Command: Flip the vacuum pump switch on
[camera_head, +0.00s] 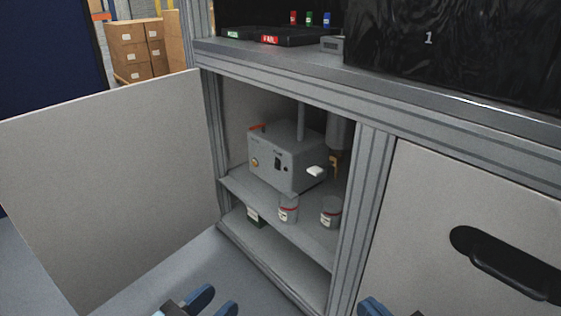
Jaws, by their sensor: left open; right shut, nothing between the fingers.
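A grey box-shaped pump (285,157) stands on the upper shelf inside an open cabinet in the head view. Its front has a small dark switch (277,162), a brass-coloured fitting (254,162) and another small dark part to the right. Which way the switch is set is too small to tell. My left gripper (215,300) is at the bottom edge, open and empty, well below and in front of the pump. My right gripper (372,307) only just shows at the bottom edge, shut and empty, right of the cabinet opening.
The cabinet door (110,185) stands open at left. Jars (289,208) and (331,212) stand in front of the pump. A frame post (362,215) bounds the opening at right, beside a closed panel with a black handle (505,270). Trays (285,38) lie on the worktop.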

